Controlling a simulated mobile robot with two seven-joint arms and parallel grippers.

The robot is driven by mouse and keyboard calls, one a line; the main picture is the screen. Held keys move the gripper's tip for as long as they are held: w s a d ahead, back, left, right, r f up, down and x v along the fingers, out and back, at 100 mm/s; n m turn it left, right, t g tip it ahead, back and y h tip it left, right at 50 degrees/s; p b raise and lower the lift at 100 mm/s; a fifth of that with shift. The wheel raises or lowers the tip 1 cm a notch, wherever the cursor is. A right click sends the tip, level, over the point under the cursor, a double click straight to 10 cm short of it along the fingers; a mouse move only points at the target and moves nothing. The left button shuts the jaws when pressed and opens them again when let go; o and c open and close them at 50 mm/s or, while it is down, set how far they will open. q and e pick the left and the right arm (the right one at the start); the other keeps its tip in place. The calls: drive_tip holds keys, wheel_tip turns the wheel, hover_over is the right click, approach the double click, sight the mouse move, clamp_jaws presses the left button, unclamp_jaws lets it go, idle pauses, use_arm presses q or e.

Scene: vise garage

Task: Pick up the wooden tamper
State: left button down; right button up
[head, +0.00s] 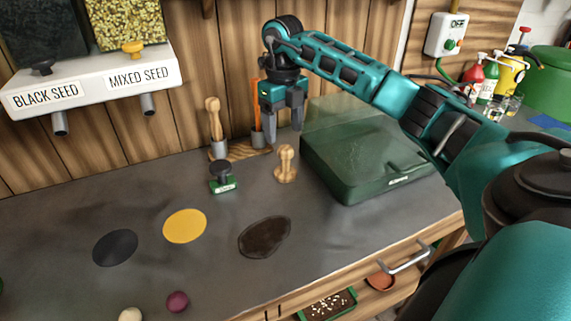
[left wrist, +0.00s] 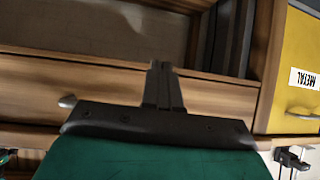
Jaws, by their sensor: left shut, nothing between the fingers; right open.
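The wooden tamper (head: 286,164), a pale turned piece with a round knob and a wider base, stands upright on the dark counter in the head view. My right gripper (head: 284,128) points down above and slightly behind it in the picture. Its two fingers are open with nothing between them, and the tamper stands apart from them. My left gripper (left wrist: 161,66) is shut and empty in the left wrist view, in front of wooden drawer fronts. The left gripper does not show in the head view, and the tamper does not show in the left wrist view.
A green box with a clear lid (head: 365,165) stands close right of the tamper. A small green-and-black stamp (head: 222,177) and a wooden-handled tool (head: 213,120) in a rack stand to the left. Flat black, yellow and brown patches lie in front.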

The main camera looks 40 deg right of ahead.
sight(285, 147)
wheel_tip(285, 147, down, 3)
drive_tip(key=f, duration=0.4)
drive_tip(key=shift+s+a+f, duration=0.1)
drive_tip(key=shift+s+f, duration=0.05)
drive_tip(key=shift+s, duration=0.2)
drive_tip(key=shift+f, duration=0.45)
drive_tip(key=c, duration=1.2)
